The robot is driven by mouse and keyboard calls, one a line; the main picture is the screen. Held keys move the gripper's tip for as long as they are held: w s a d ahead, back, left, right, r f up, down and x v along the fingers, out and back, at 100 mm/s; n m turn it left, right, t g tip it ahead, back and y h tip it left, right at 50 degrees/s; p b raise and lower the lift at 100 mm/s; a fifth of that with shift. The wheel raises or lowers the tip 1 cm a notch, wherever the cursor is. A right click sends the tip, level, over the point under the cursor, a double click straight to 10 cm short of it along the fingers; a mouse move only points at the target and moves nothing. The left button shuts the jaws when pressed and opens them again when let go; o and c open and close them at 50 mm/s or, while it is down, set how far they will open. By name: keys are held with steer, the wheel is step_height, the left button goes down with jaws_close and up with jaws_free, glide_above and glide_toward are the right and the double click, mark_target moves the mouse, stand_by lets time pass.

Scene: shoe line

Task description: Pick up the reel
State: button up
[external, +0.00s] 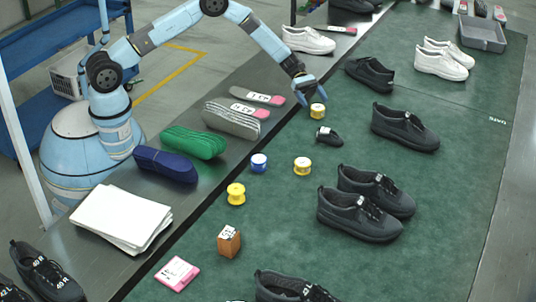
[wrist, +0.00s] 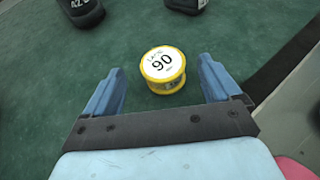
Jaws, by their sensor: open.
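A yellow reel (wrist: 162,68) with a white top label reading 90 stands on the green mat in the wrist view, just beyond and between my fingertips. It also shows in the external view (external: 317,111), directly below my gripper (external: 302,92). In the wrist view my gripper (wrist: 160,84) is open, with one blue finger on each side of the reel and visible gaps to it. Other reels stand on the mat: a yellow one with a white top (external: 302,166), a blue and white one (external: 259,162) and a yellow one (external: 236,194).
A small dark labelled object (external: 328,136) lies close to the reel. Black shoes (external: 405,127) stand to the right, and insole stacks (external: 232,118) lie on the grey ledge to the left. A wooden block (external: 228,241) stands near the front. Bare green mat (external: 440,210) lies at the right.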

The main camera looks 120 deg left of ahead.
mark_target(322, 114)
steer(key=shift+x, duration=3.45)
steer(key=shift+s+f, duration=0.1)
steer(key=shift+f, duration=0.1)
steer(key=c, duration=1.1)
steer(key=shift+o, duration=0.2)
steer(key=shift+r, duration=0.1)
